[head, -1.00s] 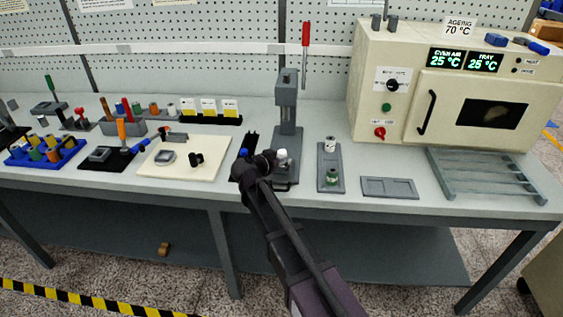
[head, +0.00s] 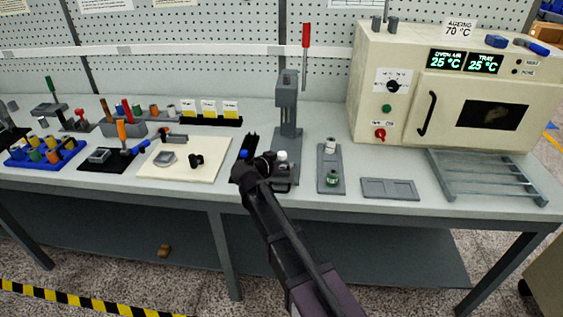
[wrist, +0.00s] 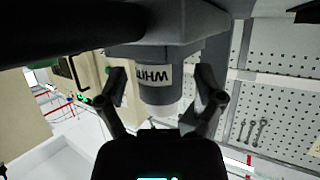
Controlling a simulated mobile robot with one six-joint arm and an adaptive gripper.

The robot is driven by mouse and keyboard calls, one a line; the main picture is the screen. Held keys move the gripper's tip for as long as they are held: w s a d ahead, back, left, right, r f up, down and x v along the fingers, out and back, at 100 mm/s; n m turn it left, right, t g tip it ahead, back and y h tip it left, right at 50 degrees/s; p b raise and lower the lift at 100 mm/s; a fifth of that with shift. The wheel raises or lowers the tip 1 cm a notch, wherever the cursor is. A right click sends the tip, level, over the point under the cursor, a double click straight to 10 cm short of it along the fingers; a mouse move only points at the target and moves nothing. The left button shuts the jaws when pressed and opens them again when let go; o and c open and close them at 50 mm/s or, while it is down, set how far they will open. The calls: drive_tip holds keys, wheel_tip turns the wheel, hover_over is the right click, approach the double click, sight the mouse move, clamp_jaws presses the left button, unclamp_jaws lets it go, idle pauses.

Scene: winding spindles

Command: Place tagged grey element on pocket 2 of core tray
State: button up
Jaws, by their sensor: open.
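A grey cylinder with a white tag (wrist: 157,88) sits between the two fingers of my gripper (wrist: 160,103) in the wrist view. The tag's lettering is upside down and partly cut off. The fingers are open, with a gap on each side of the cylinder. A larger grey body (wrist: 185,35) adjoins it in that view. In the head view my gripper (head: 262,165) is at the foot of the grey lever press (head: 287,110), beside a small white-topped piece (head: 282,156).
A grey plate (head: 322,164) with a white piece and a green piece stands right of the press. A wire rack (head: 480,180) and the oven (head: 400,75) are further right. A cream board (head: 215,155) and a blue tray of spools (head: 15,160) are left.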

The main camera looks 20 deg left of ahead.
drive_tip(key=p+v, duration=0.5)
drive_tip(key=v, duration=0.8)
drive_tip(key=shift+s+r, duration=0.15)
drive_tip(key=shift+s, duration=0.25)
idle(0.4)
drive_tip(key=w+d+f+g+h, duration=0.15)
drive_tip(key=d+f+g, duration=0.25)
drive_tip(key=d, duration=0.9)
drive_tip(key=w+d+f+g, duration=0.3)
drive_tip(key=d, duration=1)
drive_tip(key=s+d+f+n+g+y, duration=0.1)
drive_tip(key=s+d+f+g+y, duration=0.1)
drive_tip(key=d, duration=0.8)
drive_tip(key=s+d+f+n+g+y, duration=0.2)
drive_tip(key=s+d, duration=0.5)
drive_tip(key=d, duration=0.4)
drive_tip(key=shift+f+g+y, duration=0.25)
drive_tip(key=shift+g+y, duration=0.5)
drive_tip(key=shift+g, duration=0.15)
